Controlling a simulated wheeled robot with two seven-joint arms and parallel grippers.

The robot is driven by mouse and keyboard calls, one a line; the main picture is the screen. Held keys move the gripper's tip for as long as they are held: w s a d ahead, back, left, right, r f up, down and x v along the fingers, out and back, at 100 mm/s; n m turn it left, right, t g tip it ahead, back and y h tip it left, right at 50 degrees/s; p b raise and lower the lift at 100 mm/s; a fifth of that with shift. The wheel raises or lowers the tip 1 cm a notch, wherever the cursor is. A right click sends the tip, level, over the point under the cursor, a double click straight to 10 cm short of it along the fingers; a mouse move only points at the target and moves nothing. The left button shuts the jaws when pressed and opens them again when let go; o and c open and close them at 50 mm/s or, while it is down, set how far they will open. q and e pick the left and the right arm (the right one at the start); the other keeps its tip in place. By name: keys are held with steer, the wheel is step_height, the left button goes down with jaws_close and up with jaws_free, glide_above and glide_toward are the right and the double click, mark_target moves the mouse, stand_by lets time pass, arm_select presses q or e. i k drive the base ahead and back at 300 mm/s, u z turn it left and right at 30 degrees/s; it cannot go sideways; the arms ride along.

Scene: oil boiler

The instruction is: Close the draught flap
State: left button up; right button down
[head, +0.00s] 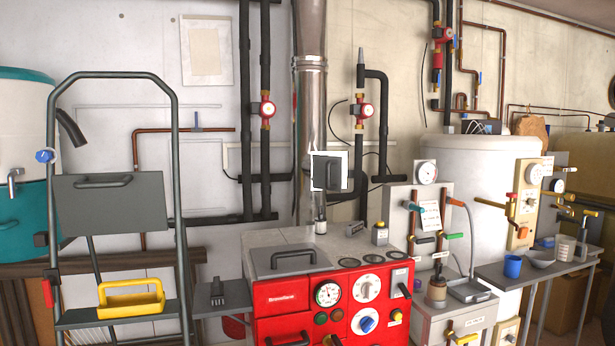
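The draught flap (333,173) is a small dark grey plate with a handle. It sits at a white square frame (317,158) on the shiny vertical flue pipe (312,90), above the red boiler. Neither of my grippers shows in the head view.
The red boiler (290,299) with gauges and knobs stands below the flue. A grey stepladder (178,200) with a yellow tray (131,299) stands at left. A white tank (466,160) and a grey side table (500,272) are at right. Black pipes (383,120) flank the flue.

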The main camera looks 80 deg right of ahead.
mark_target(328, 170)
steer(key=z, duration=0.9)
steer(key=i, duration=1.1)
steer(key=z, duration=1.15)
